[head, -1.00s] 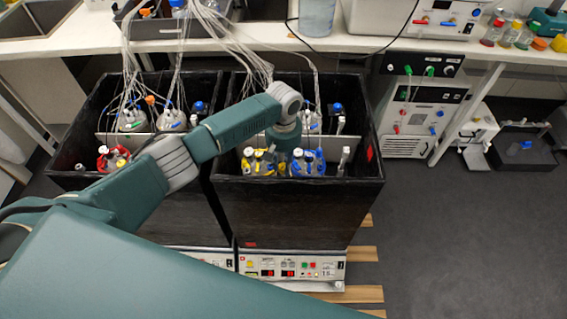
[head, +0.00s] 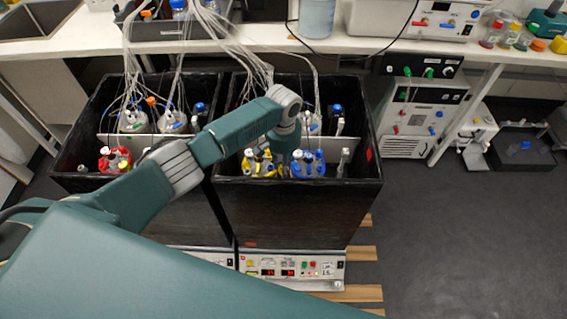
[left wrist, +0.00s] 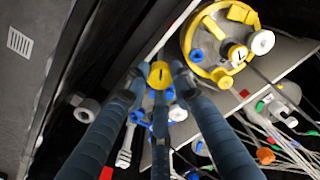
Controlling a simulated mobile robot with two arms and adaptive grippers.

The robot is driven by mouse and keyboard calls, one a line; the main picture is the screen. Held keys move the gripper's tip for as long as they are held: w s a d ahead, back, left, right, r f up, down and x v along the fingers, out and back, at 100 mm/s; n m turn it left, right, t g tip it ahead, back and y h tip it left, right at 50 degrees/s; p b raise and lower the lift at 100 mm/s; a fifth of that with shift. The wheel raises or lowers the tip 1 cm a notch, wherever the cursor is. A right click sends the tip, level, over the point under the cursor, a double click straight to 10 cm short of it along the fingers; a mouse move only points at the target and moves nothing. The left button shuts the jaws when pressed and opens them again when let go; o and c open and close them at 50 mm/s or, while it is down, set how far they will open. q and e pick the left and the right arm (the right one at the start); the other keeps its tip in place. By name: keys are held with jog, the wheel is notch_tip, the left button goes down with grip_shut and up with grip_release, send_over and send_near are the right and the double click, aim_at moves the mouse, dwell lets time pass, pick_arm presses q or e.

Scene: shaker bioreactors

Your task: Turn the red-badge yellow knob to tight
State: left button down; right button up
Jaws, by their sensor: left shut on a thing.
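A yellow knob (left wrist: 160,75) with a dark line across its top sits between the fingertips of my left gripper (left wrist: 156,80) in the left wrist view. The gripper is shut on it. Blue-and-white fittings show just beneath and beside the knob. In the head view my left gripper (head: 284,158) reaches down into the right black box, between the yellow-ringed vessel (head: 257,163) and the blue-ringed vessel (head: 307,164); its fingertips and the knob are hard to make out there. A small red patch (left wrist: 245,93) shows near the yellow-ringed vessel; I cannot tell whether it is the badge. My right gripper is out of view.
The black box wall (head: 290,205) stands close in front of my gripper. Tubes (head: 238,40) hang into both boxes from the bench behind. A red-ringed vessel (head: 116,161) stands in the left box.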

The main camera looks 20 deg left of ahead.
pick_arm(q)
jog(key=m, duration=0.6)
jog(key=shift+s+f+p, duration=0.15)
jog(key=shift+s+p, duration=0.1)
jog(key=shift+p, duration=0.05)
jog(key=m, duration=0.6)
jog(key=shift+w+a, duration=0.1)
jog(key=shift+a, duration=0.15)
jog(key=shift+m, duration=0.3)
jog(key=c, duration=1.5)
grip_release()
jog(key=shift+o, duration=0.2)
jog(key=shift+r, duration=0.2)
